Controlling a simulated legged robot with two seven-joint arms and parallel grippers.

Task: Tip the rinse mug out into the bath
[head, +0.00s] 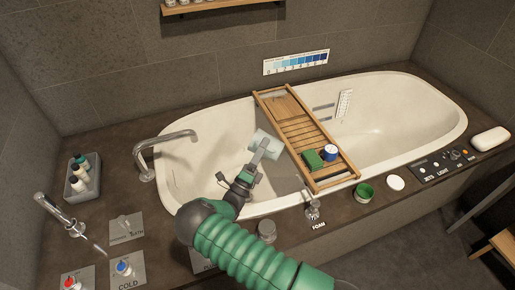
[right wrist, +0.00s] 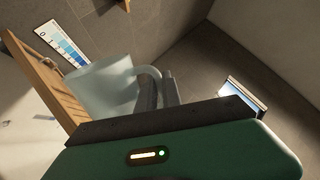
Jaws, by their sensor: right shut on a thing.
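The rinse mug (head: 265,143) is pale blue-green and hangs over the left part of the white bath (head: 190,165). It looks tilted in the head view; whether anything is in it or pouring out, I cannot tell. In the right wrist view the mug (right wrist: 100,88) fills the left middle, with its handle toward the fingers. My right gripper (head: 256,160) is shut on the mug's handle, and its dark fingers (right wrist: 160,92) show at the handle in the right wrist view. My left gripper is not in view.
The bath spout (head: 172,138) is at the left. A foam tap (head: 312,209) and a green tin (head: 364,191) stand along the front ledge.

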